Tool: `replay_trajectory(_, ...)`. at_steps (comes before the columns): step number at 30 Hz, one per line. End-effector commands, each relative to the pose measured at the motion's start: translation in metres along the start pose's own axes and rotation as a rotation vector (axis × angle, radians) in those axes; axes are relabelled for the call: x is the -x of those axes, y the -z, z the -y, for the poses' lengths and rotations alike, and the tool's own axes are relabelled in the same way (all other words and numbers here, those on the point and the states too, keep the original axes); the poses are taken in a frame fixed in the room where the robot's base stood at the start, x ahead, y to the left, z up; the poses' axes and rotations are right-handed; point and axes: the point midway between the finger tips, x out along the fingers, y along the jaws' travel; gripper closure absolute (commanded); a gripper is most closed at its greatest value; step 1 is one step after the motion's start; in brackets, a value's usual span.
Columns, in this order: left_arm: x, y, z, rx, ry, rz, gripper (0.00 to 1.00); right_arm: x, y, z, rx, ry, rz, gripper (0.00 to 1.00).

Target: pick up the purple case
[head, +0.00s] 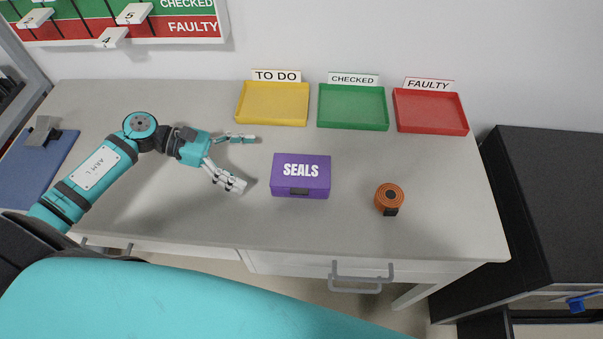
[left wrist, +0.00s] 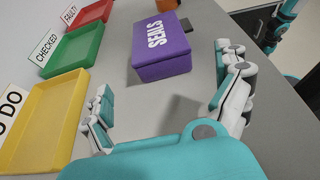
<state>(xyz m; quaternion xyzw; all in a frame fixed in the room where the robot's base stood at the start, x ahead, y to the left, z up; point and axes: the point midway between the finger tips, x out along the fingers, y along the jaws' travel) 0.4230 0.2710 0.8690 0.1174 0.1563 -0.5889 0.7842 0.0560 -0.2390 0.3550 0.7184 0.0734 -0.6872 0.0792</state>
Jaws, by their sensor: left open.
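The purple case (head: 301,177) is a closed box with "SEALS" in white on its lid and a dark latch on its front. It sits on the grey table (head: 420,230), near the middle. My left gripper (head: 247,163) is open and empty, just to the left of the case, with its fingers pointing towards it and not touching it. In the left wrist view the case (left wrist: 160,50) lies ahead, beyond and between the two fingers of the gripper (left wrist: 170,100). My right gripper is not seen in the head view.
Yellow "TO DO" (head: 272,104), green "CHECKED" (head: 352,108) and red "FAULTY" (head: 430,112) trays stand along the back of the table. An orange round coil (head: 389,198) lies right of the case. A blue clipboard (head: 38,165) lies at the far left. The table in front of the case is clear.

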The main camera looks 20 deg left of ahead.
Motion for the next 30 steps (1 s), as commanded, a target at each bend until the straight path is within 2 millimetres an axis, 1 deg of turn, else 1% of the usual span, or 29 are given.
replay_trajectory(1,-0.008,-0.003,0.000,-0.001,0.001,0.004,0.00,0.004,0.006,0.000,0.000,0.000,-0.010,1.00)
replay_trajectory(3,-0.018,-0.002,-0.001,0.000,-0.001,0.003,0.00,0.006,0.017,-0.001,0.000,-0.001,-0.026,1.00)
replay_trajectory(7,-0.027,0.000,0.000,0.000,-0.001,0.001,0.00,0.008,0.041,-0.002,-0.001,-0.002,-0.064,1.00)
replay_trajectory(10,-0.033,0.000,0.000,0.002,0.000,0.002,0.00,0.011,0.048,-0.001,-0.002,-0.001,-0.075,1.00)
replay_trajectory(14,-0.051,0.004,0.001,0.005,-0.001,0.005,0.00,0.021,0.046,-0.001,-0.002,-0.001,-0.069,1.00)
replay_trajectory(18,-0.071,0.007,0.001,0.002,-0.001,0.004,0.00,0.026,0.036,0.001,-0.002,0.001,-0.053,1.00)
replay_trajectory(20,-0.076,0.009,0.002,0.001,-0.001,0.003,0.00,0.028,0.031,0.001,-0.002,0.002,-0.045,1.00)
replay_trajectory(24,-0.081,0.010,0.002,0.001,-0.001,0.000,0.00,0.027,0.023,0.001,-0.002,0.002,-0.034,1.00)
replay_trajectory(28,-0.080,0.011,0.002,0.001,-0.001,0.000,0.00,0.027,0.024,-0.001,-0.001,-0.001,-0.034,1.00)
replay_trajectory(29,-0.080,0.011,0.002,0.001,-0.001,0.000,0.03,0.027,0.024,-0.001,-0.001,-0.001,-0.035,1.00)
replay_trajectory(30,-0.080,0.011,0.002,0.001,-0.001,0.000,0.08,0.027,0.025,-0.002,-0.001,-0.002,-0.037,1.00)
